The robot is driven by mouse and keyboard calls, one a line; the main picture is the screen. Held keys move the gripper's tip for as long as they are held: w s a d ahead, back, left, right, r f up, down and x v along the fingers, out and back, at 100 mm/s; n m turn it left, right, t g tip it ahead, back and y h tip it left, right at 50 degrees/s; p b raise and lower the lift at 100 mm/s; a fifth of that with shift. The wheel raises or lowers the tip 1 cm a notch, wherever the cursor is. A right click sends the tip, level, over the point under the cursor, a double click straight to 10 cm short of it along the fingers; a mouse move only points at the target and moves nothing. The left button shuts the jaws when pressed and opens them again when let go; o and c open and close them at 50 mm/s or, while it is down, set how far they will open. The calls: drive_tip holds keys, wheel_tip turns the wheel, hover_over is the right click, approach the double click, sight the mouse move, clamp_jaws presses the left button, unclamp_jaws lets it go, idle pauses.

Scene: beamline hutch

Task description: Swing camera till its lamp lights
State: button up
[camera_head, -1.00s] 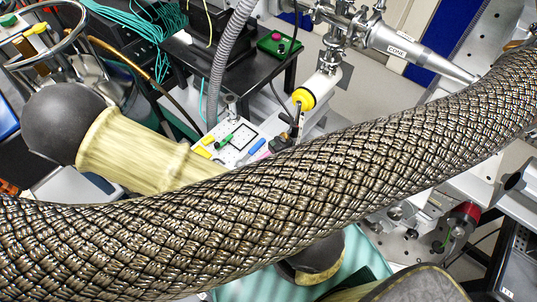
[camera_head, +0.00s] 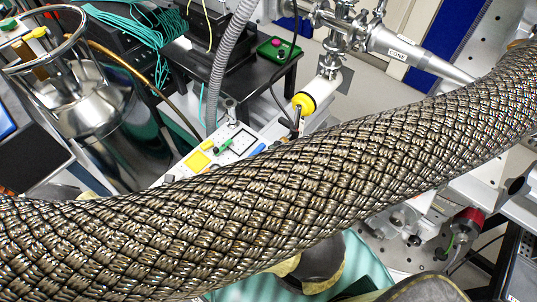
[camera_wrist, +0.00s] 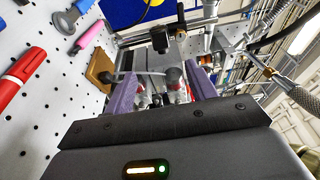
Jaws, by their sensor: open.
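In the wrist view, my gripper (camera_wrist: 162,92) is open, with a purple finger on each side. Between and beyond the fingers is a small cluster of dark and silver parts, including a dark round-ended part (camera_wrist: 173,76); nothing shows clamped. I cannot tell for sure whether this cluster is the camera. No lit lamp of a camera can be made out; the small yellow and green lights at the bottom are on my gripper's body. In the head view, a thick braided hose hides my gripper and much of the bench. A red-ended device (camera_head: 465,222) shows at right.
The braided hose (camera_head: 270,195) crosses the whole head view. A metal dewar (camera_head: 105,125) stands at left. A yellow-capped white cylinder (camera_head: 318,95) and a steel pipe (camera_head: 425,60) are behind. A red marker (camera_wrist: 18,75) and a pink pen (camera_wrist: 90,35) lie on the perforated board.

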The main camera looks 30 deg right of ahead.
sight(271, 155)
drive_tip(key=d+p, duration=0.1)
drive_tip(key=d, duration=0.4)
drive_tip(key=d+p, duration=0.1)
drive_tip(key=d, duration=0.4)
drive_tip(key=w+d+p, duration=0.1)
drive_tip(key=d, duration=0.4)
drive_tip(key=shift+w, duration=0.1)
clamp_jaws()
